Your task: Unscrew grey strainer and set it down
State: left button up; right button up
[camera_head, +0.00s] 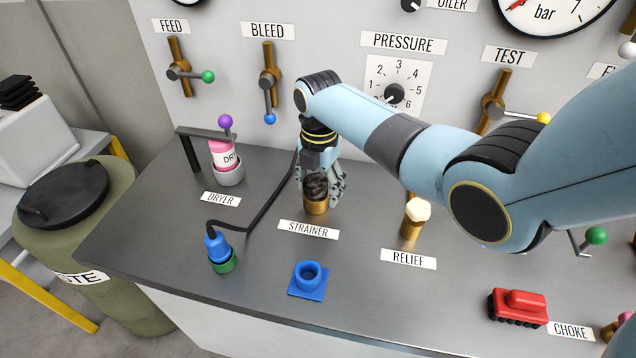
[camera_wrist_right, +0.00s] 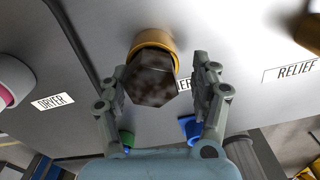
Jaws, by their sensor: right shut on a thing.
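The grey strainer (camera_head: 316,186) is a dark, mottled hexagonal piece at the brass seat (camera_head: 316,207) behind the STRAINER label (camera_head: 308,230). My right gripper (camera_head: 322,193) comes down over it from above, shut on it. In the right wrist view the strainer (camera_wrist_right: 150,82) shows its hexagonal end between the two fingers, with the brass ring (camera_wrist_right: 155,40) right beyond it. I cannot tell how far it is threaded in. My left gripper is not in view.
A blue square socket (camera_head: 308,279) stands in front of the STRAINER label. A blue plug in a green ring (camera_head: 221,257) with a black cable is left of it. The dryer (camera_head: 226,160), relief valve (camera_head: 415,217) and red block (camera_head: 519,307) stand around. The bench between is bare.

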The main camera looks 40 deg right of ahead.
jog(key=shift+d, duration=0.25)
jog(key=m, duration=1.1)
jog(key=shift+r, duration=0.1)
jog(key=m, duration=1.3)
jog(key=shift+w, duration=0.1)
jog(key=shift+c, duration=0.4)
